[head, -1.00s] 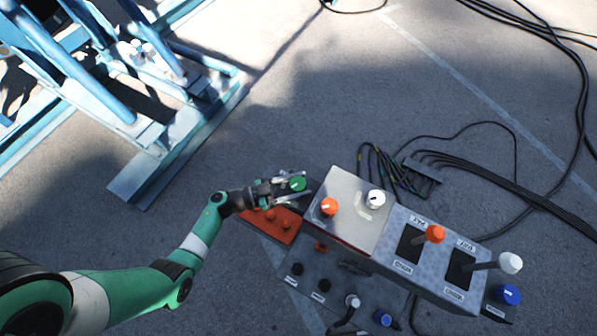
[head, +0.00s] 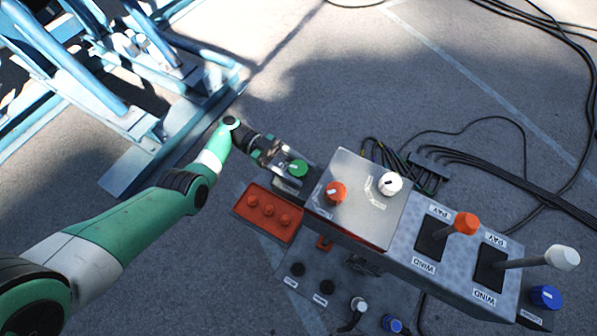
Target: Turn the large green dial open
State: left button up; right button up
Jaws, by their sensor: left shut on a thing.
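The large green dial (head: 298,168) shows at the left end of the control box, with a pale mark on its top. My left gripper (head: 287,170) reaches it from the upper left, with its fingers on either side of the dial, shut on it. The fingers hide part of the dial's sides. My right gripper does not show.
The control box (head: 345,215) carries an orange knob (head: 335,193), a white knob (head: 390,184), and orange (head: 466,223) and white (head: 562,257) levers. A red button panel (head: 268,212) sits beside my left gripper. Black cables (head: 480,180) lie on the ground at the right.

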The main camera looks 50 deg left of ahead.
pick_arm(q)
jog(key=shift+m+g+b, duration=0.6)
jog(key=shift+g, duration=0.3)
jog(key=shift+h, duration=0.3)
jog(key=o, duration=1.4)
jog(key=shift+r, duration=0.1)
